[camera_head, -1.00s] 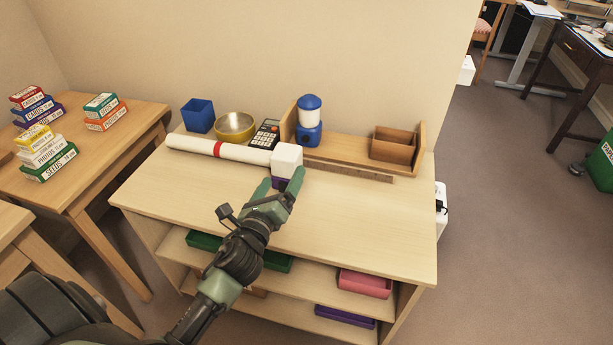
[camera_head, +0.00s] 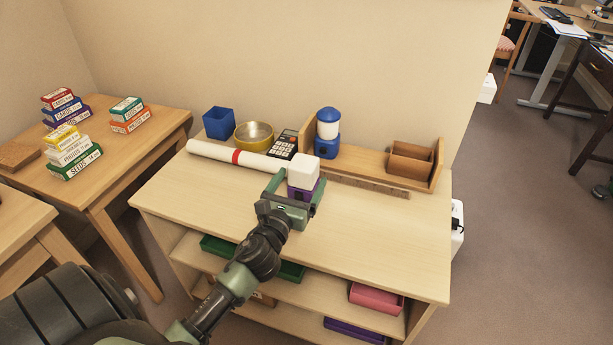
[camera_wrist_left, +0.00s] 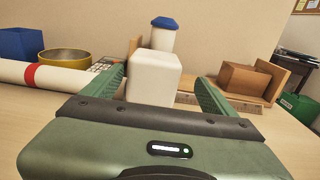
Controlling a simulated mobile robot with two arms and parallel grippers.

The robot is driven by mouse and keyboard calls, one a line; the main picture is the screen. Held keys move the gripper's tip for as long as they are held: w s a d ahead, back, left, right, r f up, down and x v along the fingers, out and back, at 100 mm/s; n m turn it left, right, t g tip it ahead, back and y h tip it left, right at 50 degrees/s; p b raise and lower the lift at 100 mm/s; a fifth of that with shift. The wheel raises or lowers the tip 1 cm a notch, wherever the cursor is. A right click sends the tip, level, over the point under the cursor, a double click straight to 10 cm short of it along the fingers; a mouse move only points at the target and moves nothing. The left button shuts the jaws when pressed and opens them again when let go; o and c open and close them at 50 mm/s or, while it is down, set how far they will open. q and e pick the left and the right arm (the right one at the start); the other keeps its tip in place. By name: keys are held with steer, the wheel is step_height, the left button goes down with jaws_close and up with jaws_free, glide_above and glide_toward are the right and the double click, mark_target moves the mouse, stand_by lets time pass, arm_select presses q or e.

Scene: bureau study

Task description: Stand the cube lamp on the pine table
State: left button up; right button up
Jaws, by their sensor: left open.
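The cube lamp (camera_head: 303,171), a white cube on a purple base, stands upright on the light wooden shelf unit (camera_head: 380,235). My left gripper (camera_head: 296,188) is open at the lamp, with a finger on each side of it. In the left wrist view the white cube (camera_wrist_left: 153,80) shows between the two fingers; its base is hidden behind the gripper body. I cannot tell whether a finger touches it. A wooden table (camera_head: 120,178) with stacked boxes stands at the left; I cannot tell whether it is the pine table. My right gripper is not in view.
Behind the lamp are a white roll (camera_head: 215,153), a calculator (camera_head: 283,145), a yellow bowl (camera_head: 253,137), a blue cup (camera_head: 219,123), a blue-and-white lantern (camera_head: 328,133) and a wooden organiser (camera_head: 409,163). The unit's right top is clear. Box stacks (camera_head: 75,150) occupy the left table.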

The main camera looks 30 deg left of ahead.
mark_target(308, 161)
arm_select(q)
steer(key=shift+w+a, duration=0.15)
steer(key=shift+w, duration=0.4)
steer(key=x, duration=0.6)
steer(key=shift+w+a+b, duration=0.25)
steer(key=shift+a+b, duration=0.15)
steer(key=shift+a, duration=0.1)
steer(key=c, duration=1.7)
steer(key=shift+r, duration=0.1)
steer(key=shift+c, duration=1)
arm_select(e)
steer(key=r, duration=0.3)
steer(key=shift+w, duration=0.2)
arm_select(q)
steer(key=shift+r, duration=0.1)
